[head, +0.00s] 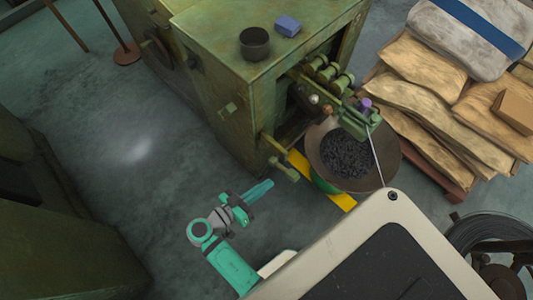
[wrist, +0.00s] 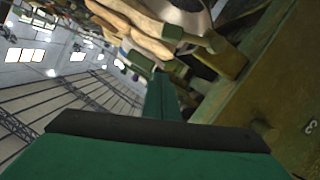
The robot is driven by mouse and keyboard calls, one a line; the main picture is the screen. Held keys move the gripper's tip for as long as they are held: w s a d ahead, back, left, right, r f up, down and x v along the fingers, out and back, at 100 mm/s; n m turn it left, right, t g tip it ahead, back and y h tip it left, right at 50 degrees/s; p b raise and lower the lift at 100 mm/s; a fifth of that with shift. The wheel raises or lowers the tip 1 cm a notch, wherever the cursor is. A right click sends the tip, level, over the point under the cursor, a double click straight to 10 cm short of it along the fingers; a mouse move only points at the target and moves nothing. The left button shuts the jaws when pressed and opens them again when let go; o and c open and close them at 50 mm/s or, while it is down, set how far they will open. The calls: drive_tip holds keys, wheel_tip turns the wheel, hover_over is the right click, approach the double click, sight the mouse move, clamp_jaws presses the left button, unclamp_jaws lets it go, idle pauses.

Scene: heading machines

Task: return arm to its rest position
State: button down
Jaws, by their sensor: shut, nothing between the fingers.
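My gripper (head: 262,188) is at the lower middle of the head view, over the open floor in front of the green machine. Its teal fingers are together with nothing between them, and they point up and to the right. In the wrist view the shut fingers (wrist: 160,98) show at the centre, with the machine's side close on the right. The teal arm link (head: 232,265) behind it is mine. The gripper appears apart from the machine.
The green machine (head: 215,110) carries a dark cup (head: 254,43) and a blue box (head: 287,26). A bowl of dark pieces (head: 346,155) stands at its right. Sacks (head: 430,100) are stacked on a pallet. Wire coil (head: 490,232) lies lower right. Floor at left (head: 130,150) is clear.

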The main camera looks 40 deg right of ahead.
drive_tip(key=shift+f, duration=0.1)
idle(0.3)
drive_tip(key=s+a+f+n+t+y, duration=0.3)
drive_tip(key=a+f+n+t+y, duration=0.3)
drive_tip(key=f, duration=0.3)
drive_tip(key=s+a+n+t+y, duration=0.1)
drive_tip(key=s+a+n+y, duration=0.2)
drive_tip(key=a+n+y, duration=0.2)
drive_tip(key=s+a+r+t+y, duration=0.1)
drive_tip(key=r+t, duration=0.1)
drive_tip(key=r, duration=0.5)
drive_tip(key=s+a+r+n+t+y, duration=0.1)
drive_tip(key=s+a+r+t+y, duration=0.1)
drive_tip(key=r, duration=0.6)
drive_tip(key=s+a+r+t+y, duration=0.1)
drive_tip(key=a+r+t, duration=0.1)
drive_tip(key=r, duration=0.6)
drive_tip(key=shift+s+t+y, duration=0.3)
drive_tip(key=shift+s+t, duration=0.05)
drive_tip(key=shift+t, duration=0.45)
drive_tip(key=shift+a, duration=0.1)
